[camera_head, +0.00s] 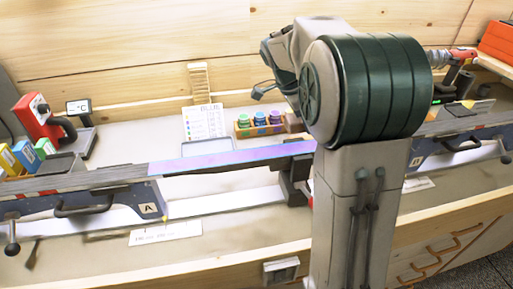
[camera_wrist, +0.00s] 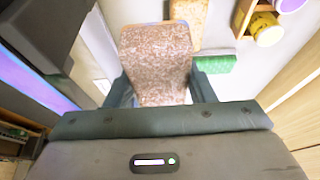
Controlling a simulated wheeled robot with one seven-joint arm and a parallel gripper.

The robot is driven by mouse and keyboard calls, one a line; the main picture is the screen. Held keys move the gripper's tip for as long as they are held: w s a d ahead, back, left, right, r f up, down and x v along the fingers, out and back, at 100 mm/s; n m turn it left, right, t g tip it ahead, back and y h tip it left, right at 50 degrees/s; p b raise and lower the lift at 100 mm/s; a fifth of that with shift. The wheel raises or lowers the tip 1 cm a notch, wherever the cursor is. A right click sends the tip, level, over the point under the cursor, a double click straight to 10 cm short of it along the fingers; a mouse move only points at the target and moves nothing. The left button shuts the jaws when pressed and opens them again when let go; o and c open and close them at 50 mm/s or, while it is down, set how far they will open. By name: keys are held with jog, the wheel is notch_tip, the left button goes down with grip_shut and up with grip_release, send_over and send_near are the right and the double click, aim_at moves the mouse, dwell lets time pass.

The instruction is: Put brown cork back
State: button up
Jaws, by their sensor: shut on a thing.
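The brown cork (camera_wrist: 155,58) is a speckled block in the wrist view. It sits between the two fingers of my gripper (camera_wrist: 160,86), which is shut on it. The cork's lower end is hidden by the finger base. In the head view my arm hides the gripper and the held cork.
A second, tan cork-like block (camera_wrist: 187,18) and a green block (camera_wrist: 215,64) lie beyond the held cork. A wooden rack (camera_head: 243,132) holds several colored jars. A purple-blue ski (camera_head: 232,158) lies along the bench. A red device (camera_head: 32,118) stands at left.

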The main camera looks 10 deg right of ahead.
jog(key=shift+f, duration=0.45)
jog(key=w+a+f, duration=0.1)
jog(key=a+f, duration=0.1)
jog(key=a, duration=0.1)
jog(key=w+a+f+p, duration=0.1)
jog(key=w+a+f, duration=0.1)
jog(key=a, duration=0.2)
jog(key=w+a+f, duration=0.1)
jog(key=a+f, duration=0.2)
jog(key=shift+w+a+p, duration=0.35)
jog(key=shift+p, duration=0.05)
notch_tip(320, 180, down, 3)
jog(key=shift+r, duration=0.2)
jog(key=shift+f, duration=0.5)
jog(key=shift+f+b, duration=0.4)
jog(key=shift+b, duration=0.1)
jog(key=shift+s+f+b, duration=0.1)
jog(key=shift+f+b, duration=0.15)
jog(key=shift+b, duration=0.05)
